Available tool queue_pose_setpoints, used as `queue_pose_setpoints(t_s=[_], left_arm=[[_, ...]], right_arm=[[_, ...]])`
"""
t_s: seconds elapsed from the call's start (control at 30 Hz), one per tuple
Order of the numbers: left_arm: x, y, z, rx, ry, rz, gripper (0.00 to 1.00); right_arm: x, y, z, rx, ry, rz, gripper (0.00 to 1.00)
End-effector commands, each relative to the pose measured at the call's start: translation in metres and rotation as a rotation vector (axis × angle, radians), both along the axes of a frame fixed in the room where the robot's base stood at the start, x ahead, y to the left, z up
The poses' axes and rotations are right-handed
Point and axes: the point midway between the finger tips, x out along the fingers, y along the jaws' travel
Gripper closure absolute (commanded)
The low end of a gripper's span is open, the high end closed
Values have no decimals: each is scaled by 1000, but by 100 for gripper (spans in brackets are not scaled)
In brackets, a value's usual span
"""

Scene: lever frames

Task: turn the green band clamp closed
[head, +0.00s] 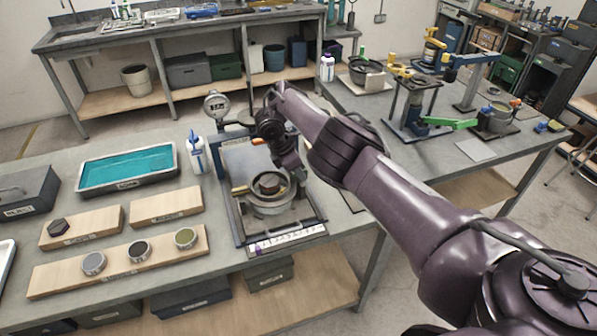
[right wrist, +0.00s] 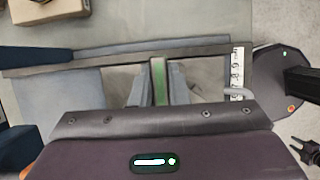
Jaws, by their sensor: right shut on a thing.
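My right gripper (head: 291,172) reaches down over the fixture on the near bench. In the right wrist view its two fingers (right wrist: 159,84) are shut on a narrow green bar, the green band clamp's lever (right wrist: 160,78). In the head view the gripper hides that lever. Just below the gripper is a round metal clamp ring (head: 275,205) around a dark-centred part, on a framed grey plate (head: 240,165). Most of the clamp band is hidden in the wrist view. My left gripper is not in view.
A numbered strip (head: 287,238) runs along the fixture's front edge. A dial gauge (head: 216,105) and a white bottle (head: 197,153) stand beside it. Wooden boards with discs (head: 120,262) and a teal tray (head: 127,168) lie left. Another fixture with a green handle (head: 455,124) stands right.

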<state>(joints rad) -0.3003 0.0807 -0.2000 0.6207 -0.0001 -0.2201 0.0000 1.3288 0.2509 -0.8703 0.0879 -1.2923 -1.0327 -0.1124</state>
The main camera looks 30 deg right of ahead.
Motion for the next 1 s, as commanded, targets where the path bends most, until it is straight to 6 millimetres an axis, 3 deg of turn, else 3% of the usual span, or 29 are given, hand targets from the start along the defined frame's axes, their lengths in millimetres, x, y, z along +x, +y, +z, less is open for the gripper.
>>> queue_pose_setpoints(t_s=[0.13,0.17,0.3,0.67,0.97,1.0], left_arm=[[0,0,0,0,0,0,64],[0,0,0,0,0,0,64],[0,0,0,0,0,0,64],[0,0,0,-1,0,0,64],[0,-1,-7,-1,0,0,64],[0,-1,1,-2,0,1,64]], right_arm=[[1,-1,2,-4,-3,-3,100],[1,-1,2,-4,-3,-3,82],[1,-1,2,-3,-3,-2,64],[2,2,6,-1,-3,0,64],[7,20,51,0,-5,0,64],[7,22,60,0,-4,-2,64]])
